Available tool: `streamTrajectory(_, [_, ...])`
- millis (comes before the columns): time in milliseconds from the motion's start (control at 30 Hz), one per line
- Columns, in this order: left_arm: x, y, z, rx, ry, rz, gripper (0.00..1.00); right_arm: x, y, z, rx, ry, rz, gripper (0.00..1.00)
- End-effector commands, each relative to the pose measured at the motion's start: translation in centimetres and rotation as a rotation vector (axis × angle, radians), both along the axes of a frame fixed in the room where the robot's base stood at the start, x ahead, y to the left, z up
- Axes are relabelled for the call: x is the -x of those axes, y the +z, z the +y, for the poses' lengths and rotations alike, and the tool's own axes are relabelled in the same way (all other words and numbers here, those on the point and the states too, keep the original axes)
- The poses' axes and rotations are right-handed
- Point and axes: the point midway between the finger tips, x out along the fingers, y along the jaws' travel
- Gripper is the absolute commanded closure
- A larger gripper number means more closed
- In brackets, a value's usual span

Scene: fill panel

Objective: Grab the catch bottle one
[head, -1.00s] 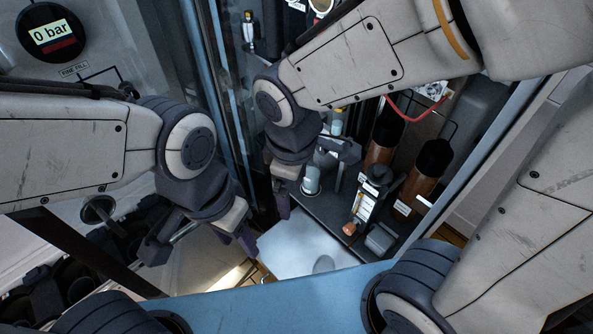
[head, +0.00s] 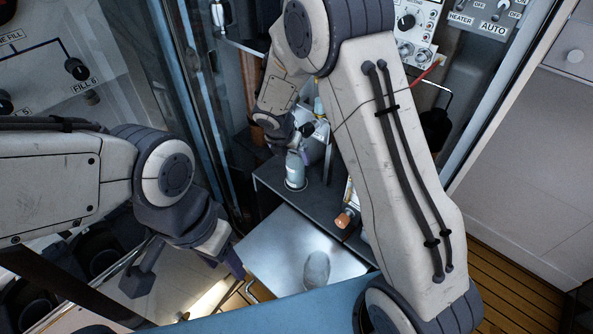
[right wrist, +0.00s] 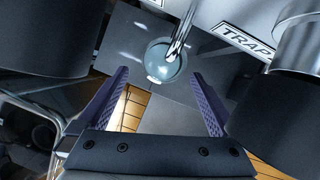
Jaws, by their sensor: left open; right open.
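A small pale blue-grey bottle (head: 295,169), which I take for the catch bottle, stands upright on a dark shelf inside the cabinet. In the right wrist view a round glassy thing (right wrist: 165,63) with a metal tube at it shows just beyond my fingertips, roughly between them; it looks like the same bottle seen from above. My right gripper (right wrist: 158,84) is open and empty. In the head view its wrist is just above the bottle, and its jaws are hard to make out. My left gripper (head: 186,266) is open and empty, low at the left.
A label reading TRAP (right wrist: 246,40) and dark cylinders flank the right gripper closely. A shiny metal plate (head: 275,245) lies in front of the shelf (head: 268,180). An orange-capped item (head: 343,219) stands right of the bottle. Glass and a frame post bound the left.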

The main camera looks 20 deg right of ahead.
Motion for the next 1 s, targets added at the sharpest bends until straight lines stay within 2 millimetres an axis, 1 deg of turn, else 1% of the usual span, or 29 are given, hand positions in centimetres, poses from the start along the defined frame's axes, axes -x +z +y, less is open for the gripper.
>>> streamTrajectory(133, [0.0,-0.6,0.0,0.000,0.000,0.000,0.50,-0.1,-1.3,-0.2,0.000,-0.002,0.002,0.00])
streamTrajectory(300, [0.0,-1.7,0.0,0.000,0.000,0.000,0.50,-0.5,-3.9,-0.8,0.000,-0.003,0.002,0.00])
streamTrajectory(400, [0.0,-2.0,0.0,0.000,0.000,0.000,0.50,-0.9,-4.9,-1.1,0.000,-0.002,0.002,0.00])
streamTrajectory(633, [0.0,-1.9,0.0,0.000,0.000,0.000,0.50,-1.1,-5.0,-1.1,0.000,-0.001,0.000,0.00])
streamTrajectory(667, [0.0,-1.9,0.0,0.000,0.000,0.000,0.50,-1.1,-5.0,-1.1,0.000,-0.001,0.000,0.04])
streamTrajectory(700, [0.0,-1.9,0.0,0.000,0.000,0.000,0.50,-1.0,-5.0,-1.1,0.000,-0.001,0.000,0.19])
streamTrajectory(767, [0.0,-1.9,0.0,0.000,0.000,0.000,0.50,-1.0,-5.0,-1.1,-0.001,-0.001,0.001,0.42])
streamTrajectory(800, [0.0,-1.9,0.0,0.000,0.000,0.000,0.50,-1.0,-5.0,-1.1,-0.001,-0.001,0.001,0.57])
streamTrajectory(867, [0.0,-1.9,0.0,0.000,0.000,0.000,0.50,-1.0,-5.0,-1.1,-0.001,-0.001,0.001,0.80])
streamTrajectory(900, [0.0,-1.9,0.0,0.000,0.000,0.000,0.50,-1.0,-4.9,-1.1,0.000,-0.001,0.000,0.83])
streamTrajectory(1000, [0.0,-1.9,0.0,0.000,0.000,0.000,0.50,-1.0,-4.9,-1.1,0.000,-0.001,0.000,0.83])
